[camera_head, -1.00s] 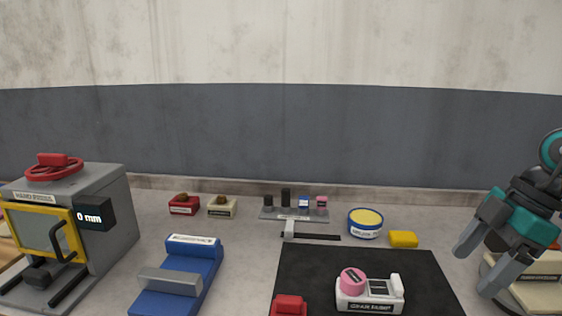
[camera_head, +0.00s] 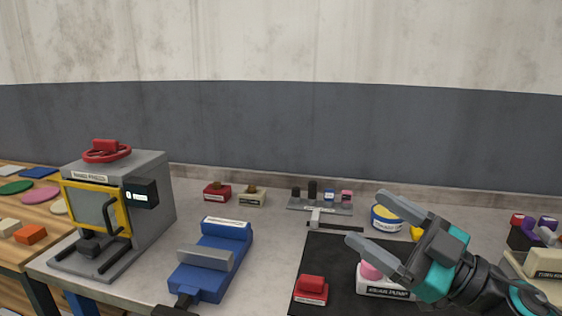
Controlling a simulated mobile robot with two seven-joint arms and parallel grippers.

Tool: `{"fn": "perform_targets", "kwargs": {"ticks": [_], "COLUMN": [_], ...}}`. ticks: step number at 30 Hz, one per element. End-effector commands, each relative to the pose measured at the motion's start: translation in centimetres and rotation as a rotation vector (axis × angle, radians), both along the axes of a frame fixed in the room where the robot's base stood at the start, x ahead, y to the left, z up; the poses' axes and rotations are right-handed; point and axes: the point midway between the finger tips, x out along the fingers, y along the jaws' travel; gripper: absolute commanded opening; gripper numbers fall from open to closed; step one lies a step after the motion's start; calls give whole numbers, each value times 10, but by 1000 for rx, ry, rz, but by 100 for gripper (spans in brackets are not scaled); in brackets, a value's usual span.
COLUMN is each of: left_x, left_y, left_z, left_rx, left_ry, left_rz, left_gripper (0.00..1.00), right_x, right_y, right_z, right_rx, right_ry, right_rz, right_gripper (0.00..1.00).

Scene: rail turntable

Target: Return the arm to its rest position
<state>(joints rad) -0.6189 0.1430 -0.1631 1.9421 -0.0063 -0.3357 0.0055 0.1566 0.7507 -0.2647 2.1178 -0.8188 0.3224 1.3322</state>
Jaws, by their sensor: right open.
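My right gripper (camera_head: 372,218) comes in from the lower right. Its two grey fingers point left and stand apart, with nothing between them. It hangs above the black mat (camera_head: 331,254) and hides part of the white labelled device (camera_head: 385,290), its pink piece (camera_head: 370,271) and the blue-and-white tin (camera_head: 385,219). I cannot tell its exact height over these things. My left gripper is not in view.
A grey press (camera_head: 150,215) with a yellow-framed door stands at the left. A blue vise-like tool (camera_head: 211,262) and a red block (camera_head: 311,290) are in front. Small red and cream boxes and a rack (camera_head: 320,207) line the back. A wooden table (camera_head: 38,252) adjoins at the left.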

Motion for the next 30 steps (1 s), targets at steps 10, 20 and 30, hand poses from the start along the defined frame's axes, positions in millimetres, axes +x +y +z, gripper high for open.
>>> {"fn": "perform_targets", "kwargs": {"ticks": [10,20,30], "left_x": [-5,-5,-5], "left_y": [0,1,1], "left_z": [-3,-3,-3], "left_rx": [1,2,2], "left_ry": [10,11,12], "left_rz": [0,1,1], "left_gripper": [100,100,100], "right_x": [14,-74,-172], "right_y": [-71,-96,-76], "right_z": [-80,-228,-289], "right_rx": [208,-75,-361], "right_ry": [338,1007,1435], "right_rz": [-685,-1008,-922], "right_gripper": [79,79,79]}}
